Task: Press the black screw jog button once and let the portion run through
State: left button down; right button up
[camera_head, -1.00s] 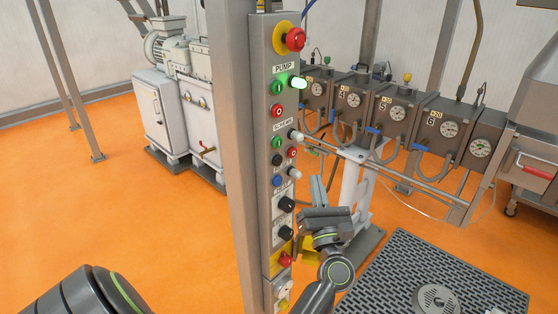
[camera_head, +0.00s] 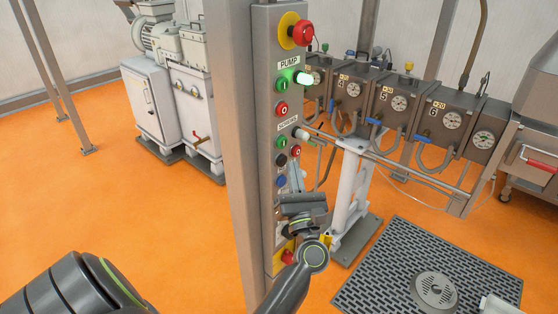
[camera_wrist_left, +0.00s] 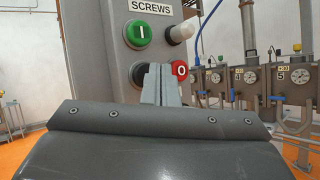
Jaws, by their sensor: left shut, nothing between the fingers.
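The black screw jog button (camera_head: 281,159) is on the grey control panel (camera_head: 262,110), below the green SCREWS button. It also shows in the left wrist view (camera_wrist_left: 137,75), partly hidden behind my fingers. My left gripper (camera_head: 297,166) is shut and empty, with its fingers pointing at the panel, just below and right of the black button. In the left wrist view its fingertips (camera_wrist_left: 160,68) overlap the button's right edge and part of the red 0 button. I cannot tell whether they touch. The right gripper is not in view.
The green SCREWS button (camera_head: 282,142), red 0 button (camera_head: 295,151) and unlit white lamp (camera_head: 302,134) sit close around the black button. The PUMP lamp (camera_head: 305,78) glows green. A red emergency stop (camera_head: 302,33) tops the panel. A floor grate (camera_head: 400,270) lies at right.

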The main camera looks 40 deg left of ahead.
pick_arm(q)
jog(key=shift+w, duration=0.1)
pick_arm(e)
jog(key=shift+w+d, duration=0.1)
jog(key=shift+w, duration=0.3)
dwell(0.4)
pick_arm(q)
jog(key=shift+d, duration=0.1)
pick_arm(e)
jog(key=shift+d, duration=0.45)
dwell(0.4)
pick_arm(q)
jog(key=shift+a, duration=0.45)
